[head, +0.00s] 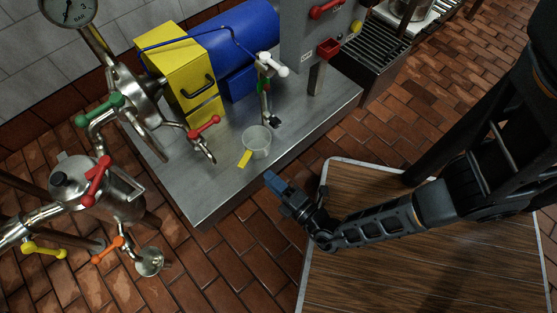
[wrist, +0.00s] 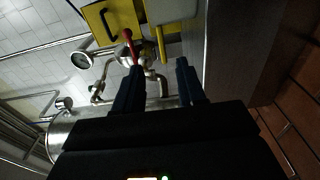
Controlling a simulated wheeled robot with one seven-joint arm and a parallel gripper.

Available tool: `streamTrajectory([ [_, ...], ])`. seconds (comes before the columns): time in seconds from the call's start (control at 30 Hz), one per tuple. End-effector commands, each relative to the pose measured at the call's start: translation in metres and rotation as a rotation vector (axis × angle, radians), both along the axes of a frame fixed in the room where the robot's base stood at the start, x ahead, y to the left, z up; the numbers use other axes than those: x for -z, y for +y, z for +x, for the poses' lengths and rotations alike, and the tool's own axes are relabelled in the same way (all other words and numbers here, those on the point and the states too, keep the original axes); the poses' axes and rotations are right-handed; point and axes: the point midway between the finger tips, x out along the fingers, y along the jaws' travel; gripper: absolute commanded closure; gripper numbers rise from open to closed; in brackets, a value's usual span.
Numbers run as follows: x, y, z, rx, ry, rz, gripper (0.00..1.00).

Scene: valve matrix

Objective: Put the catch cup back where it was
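The catch cup (head: 257,142), a clear cup with a yellow tab handle, stands upright on the steel bench, near its front edge and below a tap with a white handle (head: 282,71). My gripper (head: 270,178) is just past the bench's front edge, in front of the cup and apart from it. In the wrist view my gripper (wrist: 160,68) has its two dark fingers spread with a gap between them, empty. The yellow handle (wrist: 160,42) shows ahead of that gap, with the pale cup (wrist: 172,12) beyond it.
The steel bench (head: 225,185) carries a yellow box (head: 178,70), a blue cylinder (head: 230,50) and a red-handled spout (head: 205,127) left of the cup. A grey panel (head: 305,40) stands behind right. Pipes and a steel vessel (head: 95,190) stand at left. Bench front is clear.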

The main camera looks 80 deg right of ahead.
Motion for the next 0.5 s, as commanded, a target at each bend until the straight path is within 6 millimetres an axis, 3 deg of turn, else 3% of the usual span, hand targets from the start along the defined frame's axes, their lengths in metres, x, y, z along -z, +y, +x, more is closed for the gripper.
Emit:
streamTrajectory([
  [0.17, 0.005, -0.014, -0.018, 0.061, 0.065, 0.056, 0.60],
  [0.33, 0.018, -0.032, -0.069, 0.190, 0.252, 0.277, 0.60],
  [0.5, 0.011, -0.013, -0.115, 0.227, 0.393, 0.604, 0.60],
])
